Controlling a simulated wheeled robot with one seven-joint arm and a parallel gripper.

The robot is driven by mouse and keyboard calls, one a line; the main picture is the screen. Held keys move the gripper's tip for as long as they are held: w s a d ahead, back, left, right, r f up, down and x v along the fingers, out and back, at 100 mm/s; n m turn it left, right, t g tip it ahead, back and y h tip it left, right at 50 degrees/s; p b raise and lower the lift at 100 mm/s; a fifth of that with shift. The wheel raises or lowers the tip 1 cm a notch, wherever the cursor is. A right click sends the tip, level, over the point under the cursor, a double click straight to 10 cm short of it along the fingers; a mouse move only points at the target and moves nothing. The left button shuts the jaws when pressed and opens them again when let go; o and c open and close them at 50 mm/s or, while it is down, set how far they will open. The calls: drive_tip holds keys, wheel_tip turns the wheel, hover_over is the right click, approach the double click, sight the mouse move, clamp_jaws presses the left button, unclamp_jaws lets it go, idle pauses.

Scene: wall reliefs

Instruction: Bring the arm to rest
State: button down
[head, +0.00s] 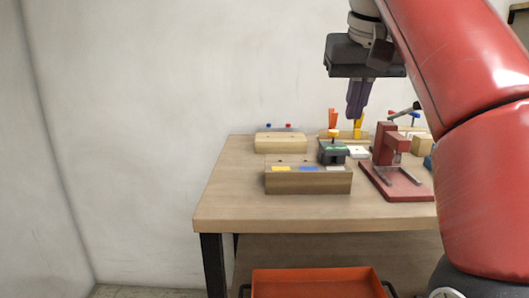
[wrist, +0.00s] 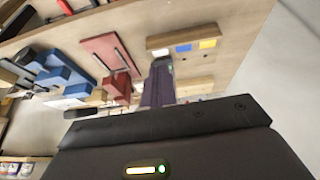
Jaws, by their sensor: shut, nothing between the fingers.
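My gripper (head: 355,112) shows in the head view above the back part of the wooden table (head: 225,205), pointing down. Its dark purple-grey fingers are shut together with nothing between them. It also shows in the wrist view (wrist: 161,66), its fingers over the table top. My red arm reaches in from the right of the head view and covers the table's right end. In the head view the fingertips appear just above the yellow upright piece (head: 358,126); I cannot tell the exact gap.
On the table stand a wooden block with coloured labels (head: 308,181), a pale block (head: 281,143), a dark box with a yellow top (head: 333,150), a red press-like stand (head: 396,180) and an orange upright piece (head: 333,118). A red-orange tray (head: 317,285) is below. The table's left front is clear.

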drive_tip(key=s+f, duration=0.5)
drive_tip(key=f, duration=0.6)
drive_tip(key=s+f, duration=0.5)
drive_tip(key=f, duration=0.7)
drive_tip(key=s+d+f+t, duration=0.1)
drive_tip(key=s+f, duration=0.5)
drive_tip(key=f, duration=0.6)
